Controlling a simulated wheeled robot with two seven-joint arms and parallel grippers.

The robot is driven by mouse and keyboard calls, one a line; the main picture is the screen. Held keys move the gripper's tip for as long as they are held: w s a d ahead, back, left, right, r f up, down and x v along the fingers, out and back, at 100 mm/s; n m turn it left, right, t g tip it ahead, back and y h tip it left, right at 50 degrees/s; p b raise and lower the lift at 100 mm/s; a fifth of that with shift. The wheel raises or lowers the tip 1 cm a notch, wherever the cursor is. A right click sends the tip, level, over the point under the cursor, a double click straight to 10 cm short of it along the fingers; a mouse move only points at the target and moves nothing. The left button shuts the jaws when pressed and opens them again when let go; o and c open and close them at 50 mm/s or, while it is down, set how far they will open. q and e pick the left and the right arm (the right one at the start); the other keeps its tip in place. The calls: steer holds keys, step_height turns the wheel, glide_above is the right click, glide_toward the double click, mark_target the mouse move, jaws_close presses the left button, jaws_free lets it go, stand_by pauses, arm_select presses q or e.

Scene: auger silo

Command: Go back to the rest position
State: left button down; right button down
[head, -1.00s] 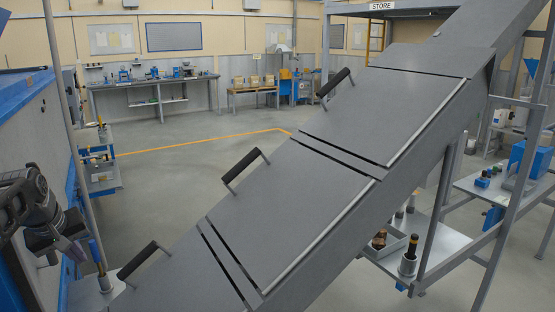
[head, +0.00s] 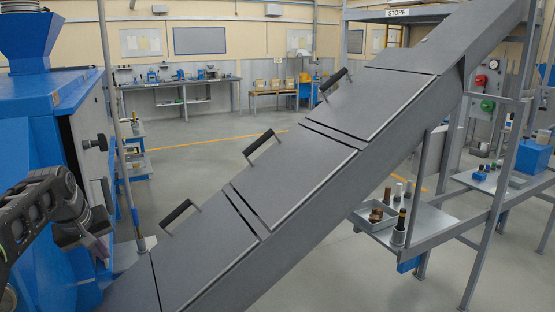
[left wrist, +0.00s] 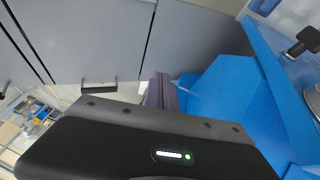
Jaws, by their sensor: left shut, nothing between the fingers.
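My left gripper (head: 100,250) is low at the left edge of the head view, in front of the blue machine (head: 45,190) and left of the lower end of the grey sloping auger housing (head: 290,175). Its fingers are shut and hold nothing. In the left wrist view the purple-grey fingers (left wrist: 160,92) point away from the camera, between grey panels and a blue surface (left wrist: 225,95). My right gripper is not in view.
The housing has hinged covers with black handles (head: 262,147). At right stand a shelf (head: 425,225) with small tools and a bench with a blue box (head: 533,157). A thin upright post (head: 108,110) stands near my left arm. Open floor lies behind.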

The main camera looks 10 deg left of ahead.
arm_select(q)
steer(key=w+d+f+m+h, duration=0.1)
steer(key=w+d+f, duration=0.2)
steer(key=d+f, duration=0.35)
steer(key=w+d+f+m+h, duration=0.15)
steer(key=d+f, duration=0.25)
steer(key=f, duration=0.6)
steer(key=s+d+f+m+g+h, duration=0.1)
steer(key=s+d+f, duration=0.1)
steer(key=d+f, duration=0.65)
steer(key=s+d+f+m+g+h, duration=0.1)
steer(key=s+d+f, duration=0.1)
steer(key=d+f, duration=0.7)
steer(key=s+d+f, duration=0.4)
steer(key=s+d, duration=0.1)
steer(key=s, duration=0.3)
steer(key=s+d+f+m+g, duration=0.1)
steer(key=s+d+f, duration=0.3)
steer(key=s, duration=0.5)
steer(key=s+d+f+m+g+h, duration=0.1)
steer(key=s+d+f, duration=0.4)
steer(key=s+d, duration=0.2)
steer(key=shift+s+d, duration=0.25)
steer(key=shift+s, duration=0.75)
steer(key=shift+f+m, duration=0.1)
steer(key=shift+m, duration=0.15)
